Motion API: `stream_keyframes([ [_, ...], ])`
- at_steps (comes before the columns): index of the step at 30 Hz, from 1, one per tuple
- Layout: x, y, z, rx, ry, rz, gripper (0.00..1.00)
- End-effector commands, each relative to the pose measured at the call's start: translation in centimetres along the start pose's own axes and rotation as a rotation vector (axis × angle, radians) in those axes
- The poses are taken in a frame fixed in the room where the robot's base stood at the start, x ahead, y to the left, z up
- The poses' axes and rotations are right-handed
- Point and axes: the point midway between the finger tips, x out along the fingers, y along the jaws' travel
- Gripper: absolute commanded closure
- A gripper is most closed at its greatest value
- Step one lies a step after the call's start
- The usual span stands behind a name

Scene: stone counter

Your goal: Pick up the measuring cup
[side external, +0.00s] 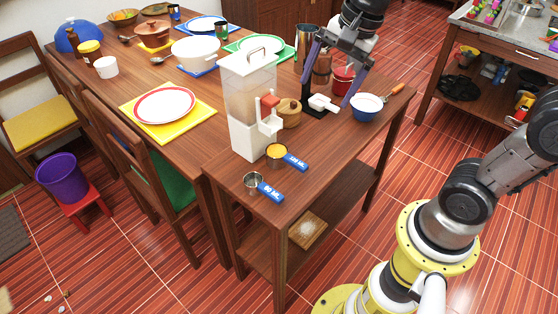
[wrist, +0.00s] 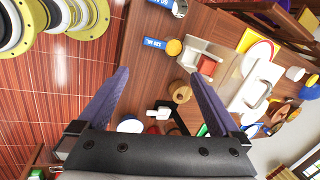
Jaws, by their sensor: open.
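Two measuring cups with blue handles lie on the near end of the wooden counter. A small metal measuring cup (side external: 253,183) marked 60 ML is nearest the front left edge. A second measuring cup (side external: 277,152), yellow inside, lies just behind it, beside the dispenser. In the wrist view, the yellow cup (wrist: 174,47) is above centre and the metal cup (wrist: 181,8) is cut by the top edge. My gripper (side external: 326,93) is open and empty, with purple fingers spread above the counter's right part, away from both cups. It also shows in the wrist view (wrist: 147,72).
A tall white dispenser (side external: 243,133) with a red part stands beside the cups. A wooden pot (side external: 289,115), a white scoop on a black stand (side external: 322,103), a red jar (side external: 342,79) and a blue bowl (side external: 366,108) stand towards the right. The counter's front strip is clear.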

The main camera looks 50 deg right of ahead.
Motion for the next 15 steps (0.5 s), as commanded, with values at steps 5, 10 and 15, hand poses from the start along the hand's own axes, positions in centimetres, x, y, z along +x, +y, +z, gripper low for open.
stream_keyframes([
  [5,5.9,-3.2,-1.4,0.202,-0.039,0.139,0.00],
  [10,9.9,-3.6,-2.0,0.226,-0.056,0.228,0.00],
  [15,11.6,-3.0,-2.1,0.232,-0.062,0.270,0.00],
])
